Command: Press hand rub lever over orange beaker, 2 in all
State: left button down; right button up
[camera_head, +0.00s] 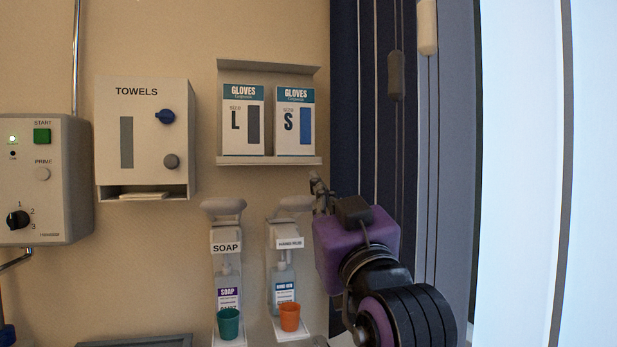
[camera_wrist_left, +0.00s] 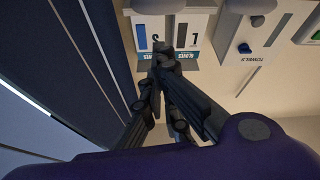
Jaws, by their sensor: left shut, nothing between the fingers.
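The hand rub dispenser (camera_head: 289,244) hangs on the wall right of the soap dispenser, with a white label and a bottle with a blue label. Its grey lever (camera_head: 295,203) sticks out at the top. The orange beaker (camera_head: 289,317) stands upright on its lower ledge. My left gripper (camera_head: 319,187) is just right of the lever and slightly above it, apparently not touching it; exact depth is unclear. In the left wrist view, which is upside down, its fingers (camera_wrist_left: 163,66) are shut and empty in front of the glove boxes. My right gripper is not in view.
The soap dispenser (camera_head: 226,248) with a teal beaker (camera_head: 229,323) is close on the left. A glove shelf (camera_head: 268,161) is above. A towel box (camera_head: 143,130) and a control panel (camera_head: 40,180) are further left. Dark curtains (camera_head: 358,100) hang on the right.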

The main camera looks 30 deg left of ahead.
pick_arm(q)
jog(key=m, duration=0.1)
jog(key=w+r+m, duration=0.1)
jog(key=m, duration=0.1)
jog(key=shift+d+r+m+t, duration=0.2)
jog(key=shift+m+t, duration=0.1)
jog(key=shift+t, duration=0.1)
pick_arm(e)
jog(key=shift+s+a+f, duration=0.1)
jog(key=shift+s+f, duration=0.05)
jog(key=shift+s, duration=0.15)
pick_arm(q)
jog(key=r+p+x, duration=0.1)
jog(key=p+x, duration=0.2)
jog(key=x, duration=0.7)
jog(key=f, duration=0.5)
jog(key=shift+a+b, duration=0.25)
jog(key=shift+b, duration=0.05)
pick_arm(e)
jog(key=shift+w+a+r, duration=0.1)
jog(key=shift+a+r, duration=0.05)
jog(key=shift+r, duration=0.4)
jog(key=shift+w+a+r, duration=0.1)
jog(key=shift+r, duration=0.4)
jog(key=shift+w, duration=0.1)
